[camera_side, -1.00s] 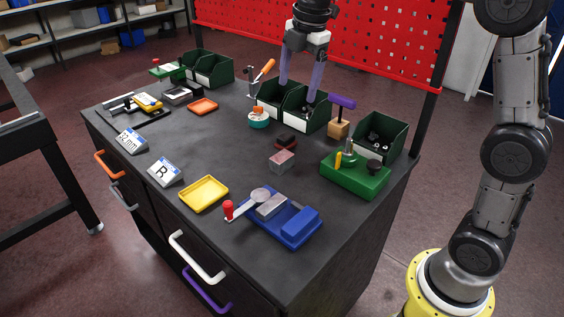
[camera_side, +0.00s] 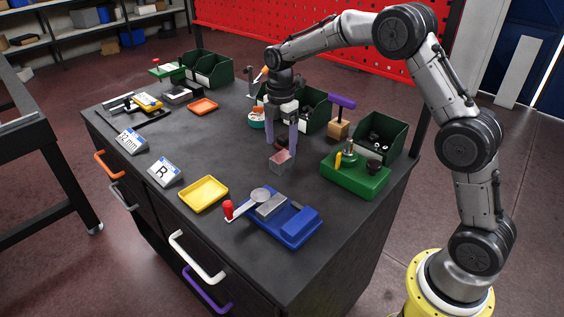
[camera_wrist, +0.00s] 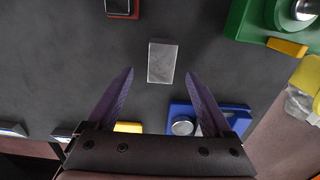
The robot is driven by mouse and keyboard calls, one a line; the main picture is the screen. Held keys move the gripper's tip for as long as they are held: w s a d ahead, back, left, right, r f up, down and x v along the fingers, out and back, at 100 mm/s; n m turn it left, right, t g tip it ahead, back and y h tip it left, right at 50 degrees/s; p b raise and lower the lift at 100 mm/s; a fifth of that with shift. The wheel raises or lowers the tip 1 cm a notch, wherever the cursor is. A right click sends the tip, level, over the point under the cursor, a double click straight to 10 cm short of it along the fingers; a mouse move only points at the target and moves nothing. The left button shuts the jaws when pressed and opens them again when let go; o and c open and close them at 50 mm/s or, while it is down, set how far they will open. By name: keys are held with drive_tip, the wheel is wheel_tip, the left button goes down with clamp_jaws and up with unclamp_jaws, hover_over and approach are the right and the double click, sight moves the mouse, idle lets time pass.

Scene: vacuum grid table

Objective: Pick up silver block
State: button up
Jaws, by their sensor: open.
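A silver-grey block (camera_side: 280,164) lies on the dark table near its middle. In the wrist view the silver block (camera_wrist: 162,62) shows as a pale rectangle, ahead of and between the fingertips. My gripper (camera_side: 281,154) points down with its two purple fingers spread apart, over and just behind the block in the side view. In the wrist view my gripper (camera_wrist: 160,73) is open and nothing is held between the fingers. The exact height of the fingertips above the table is hard to tell.
A green fixture (camera_side: 355,178) is to the right. A dark red block (camera_wrist: 122,8) lies close by. Green bins (camera_side: 312,112) stand behind. A yellow tray (camera_side: 204,194) is front left.

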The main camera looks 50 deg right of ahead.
sight(282, 156)
drive_tip(key=shift+s+d+f, duration=0.1)
drive_tip(key=shift+f, duration=2.65)
clamp_jaws()
